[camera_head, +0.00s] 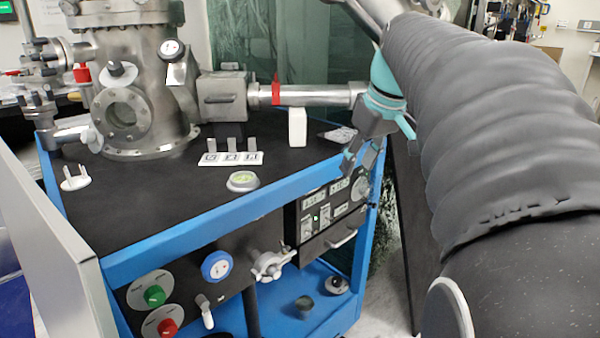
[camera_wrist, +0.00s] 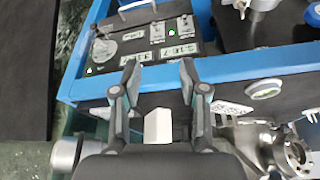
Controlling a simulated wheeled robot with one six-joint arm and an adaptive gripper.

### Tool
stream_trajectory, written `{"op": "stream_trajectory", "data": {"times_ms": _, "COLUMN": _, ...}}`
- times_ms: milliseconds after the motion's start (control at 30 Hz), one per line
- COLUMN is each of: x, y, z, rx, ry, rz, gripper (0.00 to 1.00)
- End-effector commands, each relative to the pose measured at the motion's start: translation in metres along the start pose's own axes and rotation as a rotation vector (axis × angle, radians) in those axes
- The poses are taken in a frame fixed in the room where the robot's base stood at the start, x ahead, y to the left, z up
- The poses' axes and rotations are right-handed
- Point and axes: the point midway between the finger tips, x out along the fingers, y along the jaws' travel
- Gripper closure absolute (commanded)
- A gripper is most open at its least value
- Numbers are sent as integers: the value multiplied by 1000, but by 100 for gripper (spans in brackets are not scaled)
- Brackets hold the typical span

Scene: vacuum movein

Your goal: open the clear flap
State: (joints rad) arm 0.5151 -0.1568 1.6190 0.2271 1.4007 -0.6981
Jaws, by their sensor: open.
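The control unit (camera_head: 325,212) with small displays, a green light and a dial is set in the front right of the blue-framed cart. A light handle (camera_head: 342,240) sits low on its face; it also shows at the top of the wrist view (camera_wrist: 136,5). I cannot make out a clear flap's outline, so I cannot tell whether it is open or shut. My gripper (camera_head: 358,167) is above the cart's right front edge, above the unit. In the wrist view my gripper (camera_wrist: 159,74) has its fingers apart and empty, over the blue rail (camera_wrist: 260,62).
A white block (camera_head: 297,128) stands on the black cart top (camera_head: 190,185), with a round gauge (camera_head: 243,181) and small marked blocks (camera_head: 231,158) nearby. A metal vacuum chamber (camera_head: 135,95) stands at the back left. A clamp-like valve (camera_head: 270,265) projects from the front panel.

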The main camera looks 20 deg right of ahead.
Motion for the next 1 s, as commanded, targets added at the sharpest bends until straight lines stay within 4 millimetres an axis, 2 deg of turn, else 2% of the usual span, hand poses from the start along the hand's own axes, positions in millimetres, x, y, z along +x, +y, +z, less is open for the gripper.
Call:
{"op": "stream_trajectory", "data": {"times_ms": 33, "x": -1, "y": 28, "z": -6, "rx": -9, "ry": -1, "rz": -10, "gripper": 57}}
{"op": "stream_trajectory", "data": {"times_ms": 200, "x": -17, "y": 102, "z": -12, "rx": -90, "ry": 9, "rz": -47, "gripper": 57}}
{"op": "stream_trajectory", "data": {"times_ms": 300, "x": -23, "y": 136, "z": -8, "rx": -134, "ry": 18, "rz": -64, "gripper": 57}}
{"op": "stream_trajectory", "data": {"times_ms": 400, "x": -28, "y": 158, "z": -3, "rx": -168, "ry": 26, "rz": -75, "gripper": 57}}
{"op": "stream_trajectory", "data": {"times_ms": 533, "x": -31, "y": 173, "z": 1, "rx": -195, "ry": 32, "rz": -82, "gripper": 57}}
{"op": "stream_trajectory", "data": {"times_ms": 667, "x": -25, "y": 175, "z": 2, "rx": -202, "ry": 34, "rz": -84, "gripper": 57}}
{"op": "stream_trajectory", "data": {"times_ms": 767, "x": -12, "y": 173, "z": 2, "rx": -203, "ry": 33, "rz": -85, "gripper": 57}}
{"op": "stream_trajectory", "data": {"times_ms": 1000, "x": 33, "y": 169, "z": 1, "rx": -202, "ry": 33, "rz": -86, "gripper": 57}}
